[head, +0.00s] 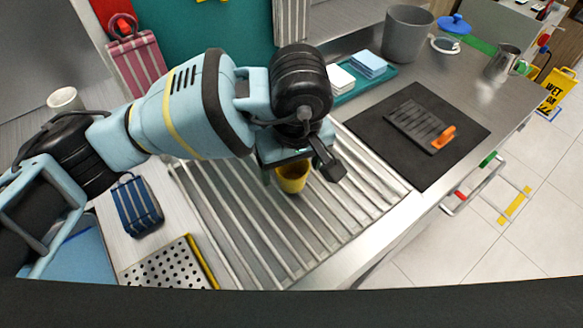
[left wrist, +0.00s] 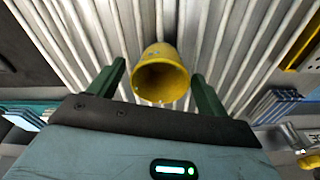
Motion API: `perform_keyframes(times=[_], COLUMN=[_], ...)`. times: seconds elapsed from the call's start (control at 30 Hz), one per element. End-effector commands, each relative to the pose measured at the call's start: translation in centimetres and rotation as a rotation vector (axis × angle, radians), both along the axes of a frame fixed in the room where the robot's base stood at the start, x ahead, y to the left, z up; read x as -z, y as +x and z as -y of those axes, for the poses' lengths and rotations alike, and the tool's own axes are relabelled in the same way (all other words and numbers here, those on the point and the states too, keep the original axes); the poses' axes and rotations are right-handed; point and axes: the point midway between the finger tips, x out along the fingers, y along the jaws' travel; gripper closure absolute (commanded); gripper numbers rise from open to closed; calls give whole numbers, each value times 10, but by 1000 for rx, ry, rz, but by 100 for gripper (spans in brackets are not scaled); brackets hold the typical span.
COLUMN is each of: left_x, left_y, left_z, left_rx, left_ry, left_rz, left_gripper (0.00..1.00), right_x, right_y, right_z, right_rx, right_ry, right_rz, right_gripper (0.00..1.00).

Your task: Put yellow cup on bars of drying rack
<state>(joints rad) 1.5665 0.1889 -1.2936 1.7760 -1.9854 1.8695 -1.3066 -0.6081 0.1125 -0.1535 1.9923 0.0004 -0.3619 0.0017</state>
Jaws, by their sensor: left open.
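The yellow cup (head: 291,178) stands on the bars of the metal drying rack (head: 240,215), directly below my left gripper (head: 300,165) in the head view. In the left wrist view the yellow cup (left wrist: 161,75) lies between the two dark green fingers of my left gripper (left wrist: 160,88), with its open mouth toward the camera. The fingers are spread with a gap on each side of the cup. The rack bars (left wrist: 215,30) show behind the cup. The upper part of the cup is partly hidden by the gripper in the head view. My right gripper is not in view.
A dark mat (head: 455,135) with a grater (head: 420,127) is right of the rack. A blue striped item (head: 139,207) and a perforated block (head: 165,270) lie to the left.

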Motion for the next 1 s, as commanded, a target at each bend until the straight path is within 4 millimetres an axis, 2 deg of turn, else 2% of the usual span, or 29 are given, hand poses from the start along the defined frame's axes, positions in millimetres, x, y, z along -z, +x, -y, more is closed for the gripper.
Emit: perform_keyframes(times=[0.3,0.5,0.7,1.0], left_x=[-64,-92,-104,-104], left_y=[-7,-10,-12,-12], left_z=[4,5,5,5], left_rx=[2,2,1,1], left_ry=[-1,0,0,0], left_rz=[3,1,-1,-1], left_gripper=[23,23,23,23], right_x=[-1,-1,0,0], right_y=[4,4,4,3], right_z=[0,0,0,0], right_rx=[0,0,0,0], right_ry=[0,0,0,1], right_rz=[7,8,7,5], right_gripper=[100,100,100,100])
